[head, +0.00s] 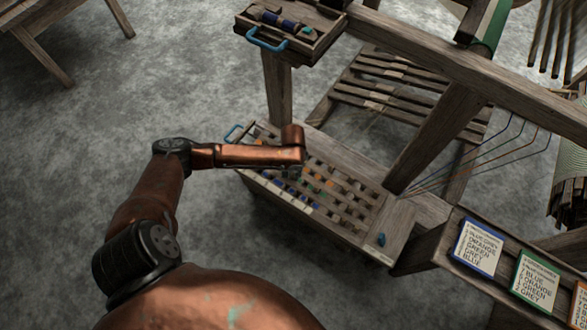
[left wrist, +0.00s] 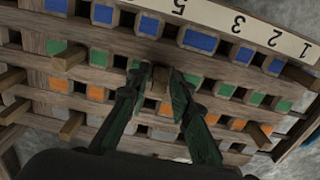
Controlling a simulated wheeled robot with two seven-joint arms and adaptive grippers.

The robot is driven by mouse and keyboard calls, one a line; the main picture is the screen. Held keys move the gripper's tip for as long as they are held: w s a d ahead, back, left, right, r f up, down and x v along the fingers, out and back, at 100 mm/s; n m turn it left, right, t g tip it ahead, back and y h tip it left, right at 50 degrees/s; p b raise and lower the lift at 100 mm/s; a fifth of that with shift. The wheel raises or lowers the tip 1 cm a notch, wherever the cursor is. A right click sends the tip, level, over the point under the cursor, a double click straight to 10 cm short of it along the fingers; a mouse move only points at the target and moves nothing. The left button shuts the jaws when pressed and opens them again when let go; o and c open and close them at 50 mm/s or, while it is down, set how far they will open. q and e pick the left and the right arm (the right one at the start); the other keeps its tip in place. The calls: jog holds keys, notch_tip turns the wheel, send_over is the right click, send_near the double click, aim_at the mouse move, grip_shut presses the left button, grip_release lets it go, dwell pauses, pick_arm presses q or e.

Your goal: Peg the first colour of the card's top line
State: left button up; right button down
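The peg board (head: 330,207) is a low wooden frame with rows of blue, green, orange and grey squares. In the left wrist view the board (left wrist: 215,58) shows a numbered strip (left wrist: 258,32) and several wooden pegs, one at the left (left wrist: 66,58). My left gripper (head: 291,172) points down over the board, partly hidden by its own arm. Its dark green fingers (left wrist: 160,72) reach the green row with a small gap between the tips. A brown wooden piece shows between them; whether it is gripped is unclear. A blue-edged card (head: 477,248) lists colours; its top line is too small to read surely.
A green-edged card (head: 535,282) and an orange-edged card (head: 580,304) stand beside the first. A wooden tray (head: 291,27) with a blue handle is on the loom at the top. Loom beams (head: 440,50) and cords pass right of the board.

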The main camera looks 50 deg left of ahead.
pick_arm(q)
jog(key=shift+o, duration=1.1)
jog(key=shift+r, duration=0.1)
notch_tip(320, 180, up, 12)
dwell(1.0)
